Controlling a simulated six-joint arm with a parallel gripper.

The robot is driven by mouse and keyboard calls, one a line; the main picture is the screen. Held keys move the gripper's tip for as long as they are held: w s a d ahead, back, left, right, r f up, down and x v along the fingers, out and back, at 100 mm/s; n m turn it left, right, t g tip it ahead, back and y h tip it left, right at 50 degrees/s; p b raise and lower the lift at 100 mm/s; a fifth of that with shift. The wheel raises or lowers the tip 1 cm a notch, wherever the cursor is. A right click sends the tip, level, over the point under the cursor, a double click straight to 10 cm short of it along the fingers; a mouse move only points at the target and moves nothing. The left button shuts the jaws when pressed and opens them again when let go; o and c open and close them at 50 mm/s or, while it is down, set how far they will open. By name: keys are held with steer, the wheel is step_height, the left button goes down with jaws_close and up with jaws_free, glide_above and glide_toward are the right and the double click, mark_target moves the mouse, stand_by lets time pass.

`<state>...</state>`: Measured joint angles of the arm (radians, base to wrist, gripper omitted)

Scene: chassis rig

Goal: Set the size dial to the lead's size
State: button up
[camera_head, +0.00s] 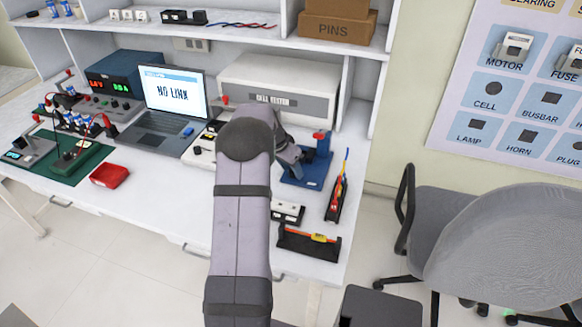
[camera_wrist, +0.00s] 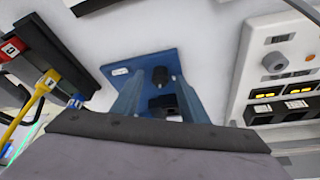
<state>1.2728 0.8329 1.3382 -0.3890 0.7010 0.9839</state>
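My gripper (camera_head: 291,158) reaches over the blue fixture (camera_head: 305,168), which has a red top piece (camera_head: 321,137). My arm hides part of the bench there. In the wrist view the blue base (camera_wrist: 118,66) carries a black knob (camera_wrist: 160,75) and a dark block. A black rack (camera_head: 331,213) holds red, yellow and blue leads. An orange-and-yellow lead (camera_head: 318,238) lies in a black tray (camera_head: 300,250).
A white box (camera_head: 288,212) sits between fixture and tray. The cell tester (camera_head: 280,85) stands behind. The laptop (camera_head: 170,105) shows "NO LINK". A red case (camera_head: 109,174) lies at left. A chair (camera_head: 440,215) stands right of the bench. Bare bench shows front left.

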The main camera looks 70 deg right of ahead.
steer(key=shift+f, duration=0.1)
steer(key=shift+c, duration=0.6)
jaws_close()
steer(key=shift+s+n+t+h+p, duration=0.15)
steer(key=shift+n+t+h+p, duration=0.3)
steer(key=shift+n, duration=1.05)
steer(key=shift+o, duration=0.6)
jaws_free()
steer(key=b+v, duration=0.1)
steer(key=v, duration=0.6)
steer(key=shift+r, duration=0.25)
